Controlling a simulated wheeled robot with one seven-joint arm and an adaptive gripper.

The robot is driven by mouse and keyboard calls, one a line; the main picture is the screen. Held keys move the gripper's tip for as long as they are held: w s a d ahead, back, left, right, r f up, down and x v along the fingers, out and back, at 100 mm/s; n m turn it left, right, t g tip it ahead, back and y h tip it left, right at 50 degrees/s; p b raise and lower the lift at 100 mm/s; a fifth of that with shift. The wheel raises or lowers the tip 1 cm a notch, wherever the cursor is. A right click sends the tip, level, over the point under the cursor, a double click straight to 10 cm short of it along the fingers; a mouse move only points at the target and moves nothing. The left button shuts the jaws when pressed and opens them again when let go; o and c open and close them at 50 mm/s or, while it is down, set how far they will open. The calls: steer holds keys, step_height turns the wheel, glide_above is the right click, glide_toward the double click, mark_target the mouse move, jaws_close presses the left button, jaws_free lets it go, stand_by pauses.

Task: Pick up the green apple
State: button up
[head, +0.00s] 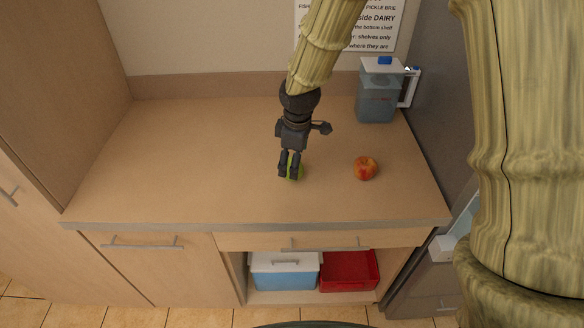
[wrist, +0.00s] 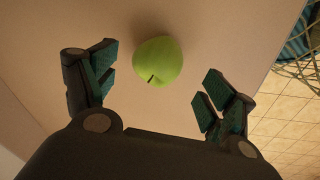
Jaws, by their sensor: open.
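The green apple (wrist: 158,62) sits on the wooden counter, with its dark stem showing in the wrist view. In that view it lies just beyond the fingertips, between the two fingers and a little nearer the left one. My gripper (wrist: 160,85) is open and empty, with bare counter around the apple. In the head view my gripper (head: 289,174) points down over the apple (head: 295,172), and its fingers hide much of it. I cannot tell how high the fingertips are above the counter.
A red apple (head: 365,168) lies to the right on the counter (head: 180,160). A pitcher (head: 378,95) stands at the back right. A blue bin with a white lid (head: 284,272) and a red bin (head: 348,272) sit on the shelf below. The counter's left side is clear.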

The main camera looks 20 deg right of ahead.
steer(key=shift+w+d+f+p, duration=0.15)
steer(key=shift+f+p, duration=0.1)
steer(key=shift+f, duration=0.5)
steer(key=shift+w+a+f+p, duration=0.15)
steer(key=shift+f+p, duration=0.1)
steer(key=shift+f, duration=0.5)
steer(key=shift+w+d+f+p, duration=0.15)
steer(key=shift+f+p, duration=0.1)
steer(key=shift+f, duration=0.5)
steer(key=shift+c, duration=0.2)
steer(key=c, duration=1.1)
